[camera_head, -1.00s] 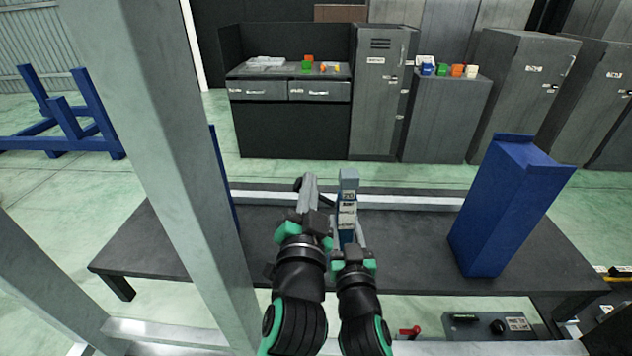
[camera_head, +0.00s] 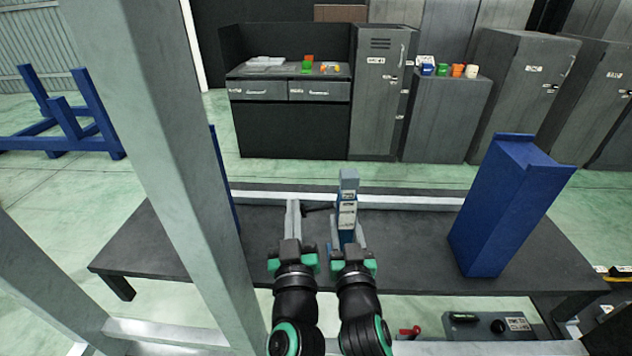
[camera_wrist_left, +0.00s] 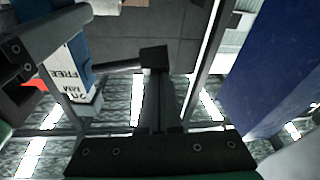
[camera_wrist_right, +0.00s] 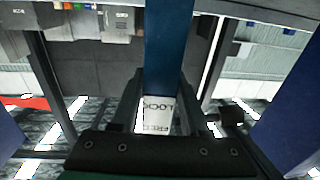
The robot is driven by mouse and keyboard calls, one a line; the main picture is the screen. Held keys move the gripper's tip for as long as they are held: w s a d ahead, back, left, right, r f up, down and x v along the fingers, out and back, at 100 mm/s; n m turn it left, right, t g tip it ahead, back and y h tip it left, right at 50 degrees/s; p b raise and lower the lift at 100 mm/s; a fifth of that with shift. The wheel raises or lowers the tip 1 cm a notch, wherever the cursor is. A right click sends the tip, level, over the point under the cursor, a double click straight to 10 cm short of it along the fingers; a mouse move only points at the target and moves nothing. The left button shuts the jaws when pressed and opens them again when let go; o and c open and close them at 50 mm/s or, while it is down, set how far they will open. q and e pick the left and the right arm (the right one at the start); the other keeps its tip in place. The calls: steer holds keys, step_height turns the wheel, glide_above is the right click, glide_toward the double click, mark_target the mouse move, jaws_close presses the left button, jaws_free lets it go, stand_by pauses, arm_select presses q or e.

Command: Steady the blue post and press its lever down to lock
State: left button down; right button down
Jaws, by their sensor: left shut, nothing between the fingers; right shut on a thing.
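The blue post (camera_head: 348,208) stands upright on the dark table, with a grey top and white labels on its front. My right gripper (camera_head: 346,240) is shut around its lower part; in the right wrist view the post (camera_wrist_right: 168,55) runs between the fingers, above a white label reading FREE and LOCK. The dark lever (camera_head: 318,209) sticks out from the post's left side, roughly level. My left gripper (camera_head: 292,205) is shut and empty at the lever's outer end. In the left wrist view the lever's black knob (camera_wrist_left: 153,57) overlaps the fingertips; I cannot tell whether they touch.
The dark table (camera_head: 410,250) has free room left and right of the post. A pale frame column (camera_head: 160,150) crosses the left. A control box with a red lever (camera_head: 410,331) beside it sits at the front right.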

arm_select(q)
step_height(320, 180, down, 2)
steer(key=shift+d+f, duration=0.1)
steer(key=shift+d, duration=0.05)
steer(key=s+r, duration=0.2)
steer(key=s, duration=0.7)
steer(key=shift+s, duration=0.2)
stand_by(0.4)
arm_select(e)
steer(key=shift+c, duration=0.8)
jaws_free()
